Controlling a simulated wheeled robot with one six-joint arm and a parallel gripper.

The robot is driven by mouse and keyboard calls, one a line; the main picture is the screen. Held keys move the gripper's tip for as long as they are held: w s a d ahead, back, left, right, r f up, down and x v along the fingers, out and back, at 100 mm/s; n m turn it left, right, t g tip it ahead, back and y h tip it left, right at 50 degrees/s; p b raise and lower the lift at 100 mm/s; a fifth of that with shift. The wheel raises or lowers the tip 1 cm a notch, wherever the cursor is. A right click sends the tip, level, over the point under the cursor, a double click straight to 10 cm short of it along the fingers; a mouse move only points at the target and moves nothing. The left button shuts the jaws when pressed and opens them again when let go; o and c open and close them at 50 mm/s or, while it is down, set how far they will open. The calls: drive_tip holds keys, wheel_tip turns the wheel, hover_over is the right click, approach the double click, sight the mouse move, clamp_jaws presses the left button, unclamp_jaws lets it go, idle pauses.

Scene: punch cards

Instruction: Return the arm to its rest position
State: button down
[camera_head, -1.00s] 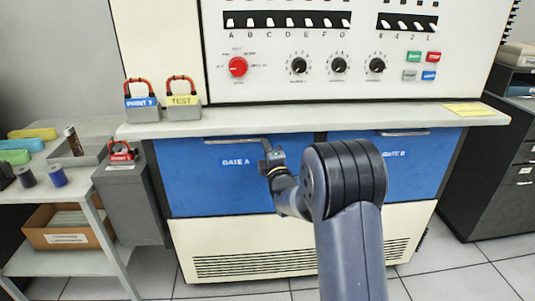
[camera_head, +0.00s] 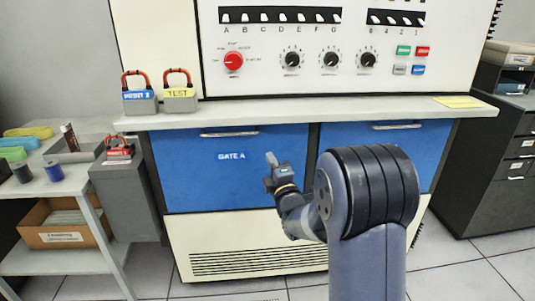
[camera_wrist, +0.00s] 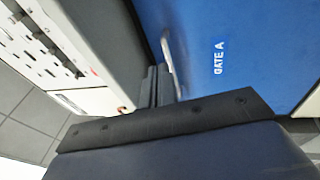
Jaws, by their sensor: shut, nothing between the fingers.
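My arm reaches up from the bottom right in the head view. My gripper (camera_head: 271,161) is shut and empty, in front of the blue GATE A panel (camera_head: 185,178) and apart from its handle (camera_head: 229,134). In the wrist view, the dark edge of my gripper body fills the lower part. Behind it the GATE A panel (camera_wrist: 250,40) and its handle (camera_wrist: 170,62) show at a steep tilt.
A white ledge (camera_head: 300,113) juts out above the panels, with two padlock blocks (camera_head: 179,96) on its left end. A grey box (camera_head: 125,200) and a shelf cart (camera_head: 70,185) stand left. A dark cabinet (camera_head: 500,160) stands right. Floor shows at both sides.

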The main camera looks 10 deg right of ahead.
drive_tip(key=shift+v, duration=1.8)
drive_tip(key=shift+w, duration=0.1)
